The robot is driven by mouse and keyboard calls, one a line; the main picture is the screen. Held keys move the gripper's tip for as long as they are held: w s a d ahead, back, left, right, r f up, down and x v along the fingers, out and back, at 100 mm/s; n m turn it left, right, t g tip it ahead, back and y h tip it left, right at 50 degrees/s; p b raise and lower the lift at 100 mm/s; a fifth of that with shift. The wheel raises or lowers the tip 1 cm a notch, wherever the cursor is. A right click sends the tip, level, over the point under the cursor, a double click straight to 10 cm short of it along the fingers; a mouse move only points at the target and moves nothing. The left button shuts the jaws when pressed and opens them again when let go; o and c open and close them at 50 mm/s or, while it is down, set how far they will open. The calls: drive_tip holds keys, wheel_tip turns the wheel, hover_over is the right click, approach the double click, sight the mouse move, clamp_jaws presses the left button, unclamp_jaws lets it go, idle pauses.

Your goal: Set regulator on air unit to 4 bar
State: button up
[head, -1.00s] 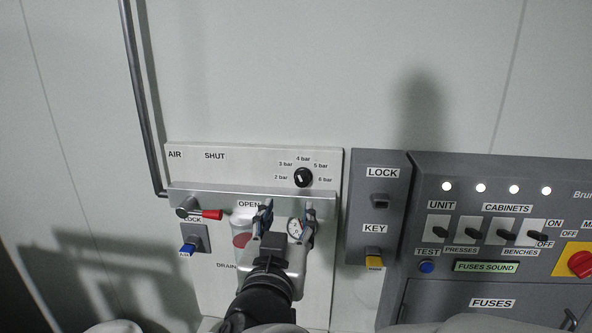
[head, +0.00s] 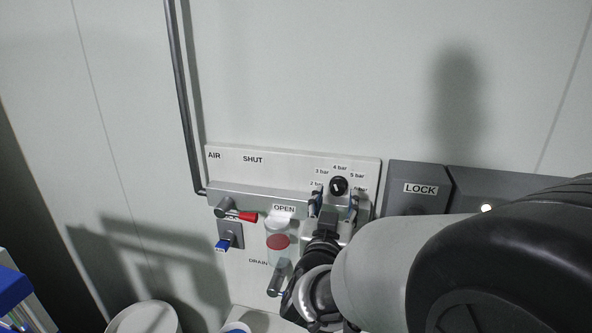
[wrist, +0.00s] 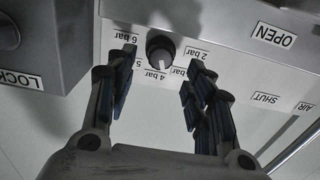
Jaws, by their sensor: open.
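The regulator knob (head: 338,185) is a small black dial on the upper right of the pale air unit (head: 230,166), with bar labels around it. In the wrist view, which is upside down, the knob (wrist: 160,45) shows a pale mark on the side of the 4 bar label; its exact setting is hard to read. My gripper (head: 335,207) is open and empty, just below the knob in the head view. In the wrist view the fingers of my gripper (wrist: 161,80) stand either side of the knob's line, apart from it. The gauge is hidden behind my gripper.
A red-handled lever (head: 240,215), a blue lock tab (head: 222,244) and a red-bottomed bowl (head: 278,242) sit left of my gripper. A dark lock box (head: 420,189) adjoins on the right. My arm covers most of the fuse panel. The wall above is clear.

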sight(338, 190)
drive_tip(key=x, duration=0.5)
drive_tip(key=shift+w, duration=0.15)
drive_tip(key=shift+c, duration=0.5)
drive_tip(key=c, duration=0.9)
drive_tip(key=shift+b, duration=0.35)
drive_tip(key=shift+c, duration=0.2)
